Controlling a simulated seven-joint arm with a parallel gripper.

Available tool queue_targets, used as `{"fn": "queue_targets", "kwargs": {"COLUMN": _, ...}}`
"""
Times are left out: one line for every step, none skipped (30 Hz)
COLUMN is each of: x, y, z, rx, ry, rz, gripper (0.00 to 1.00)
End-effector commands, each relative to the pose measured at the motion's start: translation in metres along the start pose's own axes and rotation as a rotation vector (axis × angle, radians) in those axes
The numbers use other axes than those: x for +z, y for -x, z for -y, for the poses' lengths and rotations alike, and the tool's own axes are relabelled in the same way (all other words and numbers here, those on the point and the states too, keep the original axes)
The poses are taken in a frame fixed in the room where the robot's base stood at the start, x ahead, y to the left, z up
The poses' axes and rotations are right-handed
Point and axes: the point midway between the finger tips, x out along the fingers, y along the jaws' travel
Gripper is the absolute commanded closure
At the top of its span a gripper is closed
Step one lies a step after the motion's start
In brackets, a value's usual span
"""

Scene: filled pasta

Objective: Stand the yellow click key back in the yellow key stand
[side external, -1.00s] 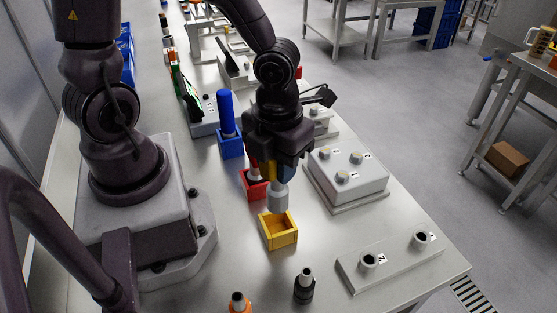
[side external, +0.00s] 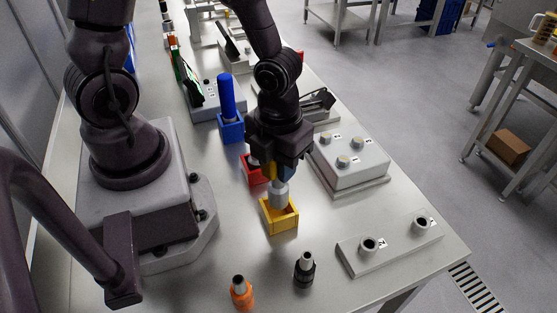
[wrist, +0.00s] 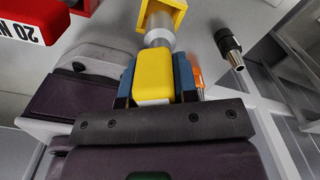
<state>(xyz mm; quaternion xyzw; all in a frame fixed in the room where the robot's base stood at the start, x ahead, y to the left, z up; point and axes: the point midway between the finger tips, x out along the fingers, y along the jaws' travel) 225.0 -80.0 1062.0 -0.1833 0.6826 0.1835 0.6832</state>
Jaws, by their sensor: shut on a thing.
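My gripper (side external: 281,172) is shut on the yellow click key (wrist: 153,76), whose yellow body sits between the blue finger pads in the wrist view. The key's grey cylindrical end (side external: 279,194) points down. The yellow key stand (side external: 281,223) is an open square box on the table, directly below my gripper. The grey end is at the stand's opening, and its tip looks to be inside the rim, though how deep is hidden. In the wrist view the stand (wrist: 172,8) shows at the top edge, just beyond the grey end.
A red stand (side external: 254,175) and a blue stand (side external: 231,130) with a blue key (side external: 227,95) are behind. A grey box with knobs (side external: 350,162) and a two-socket plate (side external: 390,243) are to the right. Black (side external: 304,270) and orange (side external: 241,292) pieces stand in front.

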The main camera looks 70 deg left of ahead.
Motion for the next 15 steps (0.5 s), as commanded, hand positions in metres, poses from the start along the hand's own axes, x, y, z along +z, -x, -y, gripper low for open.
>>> {"fn": "queue_targets", "kwargs": {"x": 0.0002, "y": 0.0002, "z": 0.0002, "rx": 0.0, "ry": 0.0, "rz": 0.001, "gripper": 1.0}}
{"fn": "queue_targets", "kwargs": {"x": 0.0002, "y": 0.0002, "z": 0.0002, "rx": 0.0, "ry": 0.0, "rz": 0.001, "gripper": 1.0}}
{"fn": "queue_targets", "kwargs": {"x": 0.0002, "y": 0.0, "z": 0.0002, "rx": 0.0, "ry": 0.0, "rz": 0.001, "gripper": 1.0}}
{"fn": "queue_targets", "kwargs": {"x": 0.0002, "y": -0.0003, "z": 0.0003, "rx": -0.001, "ry": 0.0, "rz": 0.001, "gripper": 1.0}}
{"fn": "queue_targets", "kwargs": {"x": 0.0002, "y": -0.0007, "z": 0.0003, "rx": -0.001, "ry": 0.0, "rz": 0.001, "gripper": 1.0}}
{"fn": "queue_targets", "kwargs": {"x": 0.0002, "y": -0.0013, "z": 0.0003, "rx": -0.001, "ry": 0.0, "rz": 0.0, "gripper": 1.0}}
{"fn": "queue_targets", "kwargs": {"x": 0.0003, "y": -0.0018, "z": 0.0004, "rx": -0.001, "ry": 0.0, "rz": 0.001, "gripper": 1.0}}
{"fn": "queue_targets", "kwargs": {"x": 0.0003, "y": -0.0024, "z": 0.0004, "rx": -0.001, "ry": -0.001, "rz": 0.001, "gripper": 1.0}}
{"fn": "queue_targets", "kwargs": {"x": 0.0003, "y": -0.0031, "z": 0.0005, "rx": -0.001, "ry": -0.001, "rz": 0.001, "gripper": 1.0}}
{"fn": "queue_targets", "kwargs": {"x": 0.0003, "y": -0.0037, "z": 0.0005, "rx": -0.001, "ry": -0.001, "rz": 0.001, "gripper": 1.0}}
{"fn": "queue_targets", "kwargs": {"x": 0.0003, "y": -0.0042, "z": 0.0005, "rx": -0.001, "ry": -0.001, "rz": 0.001, "gripper": 1.0}}
{"fn": "queue_targets", "kwargs": {"x": 0.0003, "y": -0.005, "z": 0.0006, "rx": -0.001, "ry": 0.0, "rz": 0.001, "gripper": 1.0}}
{"fn": "queue_targets", "kwargs": {"x": 0.0003, "y": -0.0055, "z": 0.0006, "rx": -0.001, "ry": 0.0, "rz": 0.001, "gripper": 1.0}}
{"fn": "queue_targets", "kwargs": {"x": 0.0003, "y": -0.006, "z": 0.0005, "rx": -0.001, "ry": 0.0, "rz": 0.0, "gripper": 1.0}}
{"fn": "queue_targets", "kwargs": {"x": 0.0004, "y": -0.0067, "z": 0.0005, "rx": -0.001, "ry": 0.0, "rz": 0.001, "gripper": 1.0}}
